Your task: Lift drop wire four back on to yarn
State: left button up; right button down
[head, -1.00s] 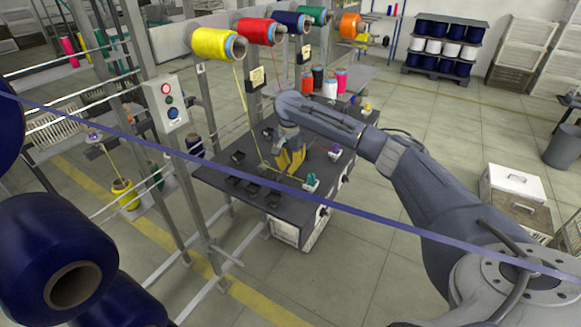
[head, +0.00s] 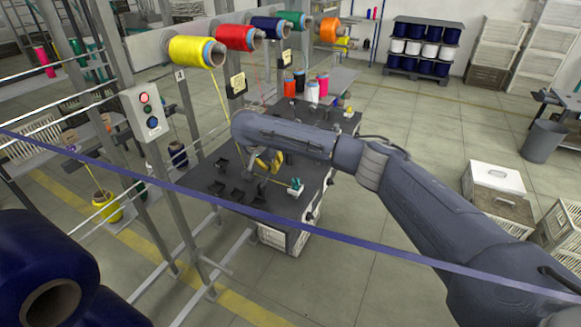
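My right arm reaches in from the right over the dark bench top (head: 205,183). A yellow yarn (head: 188,100) runs down from the yellow bobbin (head: 196,51) to the bench beside the gripper. Several small black holders (head: 237,195) stand on the bench in front of the gripper. A teal and white piece (head: 295,186) stands at the bench's near right edge. I cannot make out drop wire four. My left gripper is not in view.
Red (head: 240,38), blue and green bobbins line the rail above the bench. A control box (head: 147,111) on a post stands left of the bench. A blue strand (head: 330,233) crosses the near view. Open floor lies right of the bench.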

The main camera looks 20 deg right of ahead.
aim_at(263, 183)
jog(key=shift+s+f, duration=0.1)
dwell(0.3)
jog(key=c, duration=1.5)
grip_release()
jog(key=shift+r, duration=0.2)
jog(key=v, duration=1.1)
jog(key=shift+s+a+r, duration=0.25)
jog(key=shift+r, duration=0.05)
jog(key=shift+w, duration=0.1)
